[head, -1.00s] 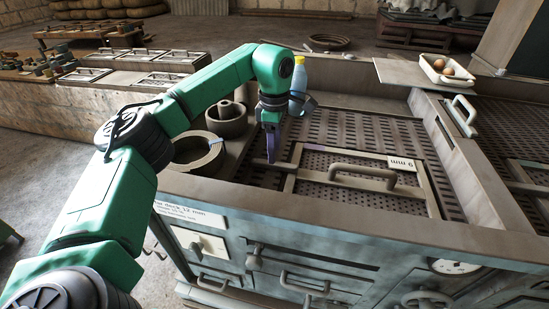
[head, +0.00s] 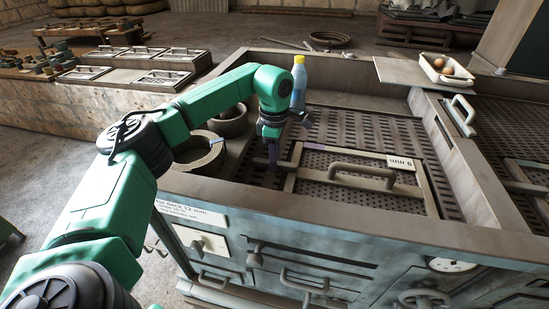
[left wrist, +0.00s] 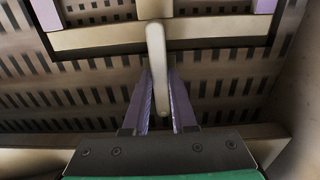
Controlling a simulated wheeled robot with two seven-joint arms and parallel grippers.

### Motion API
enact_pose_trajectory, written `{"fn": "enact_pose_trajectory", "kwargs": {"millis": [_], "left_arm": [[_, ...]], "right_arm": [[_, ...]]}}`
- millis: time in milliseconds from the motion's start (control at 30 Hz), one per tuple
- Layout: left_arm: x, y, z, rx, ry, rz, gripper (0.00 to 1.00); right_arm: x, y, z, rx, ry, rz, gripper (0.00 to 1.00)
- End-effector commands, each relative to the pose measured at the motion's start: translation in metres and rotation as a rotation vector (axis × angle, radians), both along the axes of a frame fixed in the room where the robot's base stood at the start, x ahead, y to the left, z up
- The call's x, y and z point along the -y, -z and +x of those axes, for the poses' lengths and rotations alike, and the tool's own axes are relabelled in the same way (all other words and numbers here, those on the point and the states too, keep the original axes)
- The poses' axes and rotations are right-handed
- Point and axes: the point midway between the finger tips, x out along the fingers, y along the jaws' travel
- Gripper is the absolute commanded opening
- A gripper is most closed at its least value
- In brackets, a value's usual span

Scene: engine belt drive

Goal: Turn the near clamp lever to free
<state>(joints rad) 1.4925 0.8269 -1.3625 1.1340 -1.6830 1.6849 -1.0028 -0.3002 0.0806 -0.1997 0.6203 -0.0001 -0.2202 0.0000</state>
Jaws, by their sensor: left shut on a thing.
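The near clamp lever (left wrist: 157,70) is a pale, rounded bar in the left wrist view. It reaches from the edge of the screen frame (left wrist: 215,36) down between the two fingers of my left gripper (left wrist: 160,82), roughly square to that frame edge. The gripper is closed around the lever. In the head view my left gripper (head: 272,158) points down at the left end of the framed 9 mm screen (head: 430,192) and hides most of the lever. My right gripper is not in view.
A raised handle (head: 362,176) stands on the screen. A blue bottle with a yellow cap (head: 299,80) stands behind my wrist. Round rings (head: 200,152) lie left of the gripper. A tray with eggs (head: 446,70) sits at the back right.

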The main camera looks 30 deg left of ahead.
Motion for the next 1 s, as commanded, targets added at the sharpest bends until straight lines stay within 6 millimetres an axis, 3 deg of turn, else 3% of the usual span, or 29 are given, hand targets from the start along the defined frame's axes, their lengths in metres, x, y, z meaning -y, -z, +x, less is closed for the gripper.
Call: {"fn": "enact_pose_trajectory", "kwargs": {"millis": [367,1000], "left_arm": [[0.000,-0.002,0.001,0.001,-0.196,0.000,0.00],[0.000,-0.003,0.001,0.004,-0.796,-0.001,0.00]], "right_arm": [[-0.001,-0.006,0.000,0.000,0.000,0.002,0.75],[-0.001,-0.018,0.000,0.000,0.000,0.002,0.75]]}}
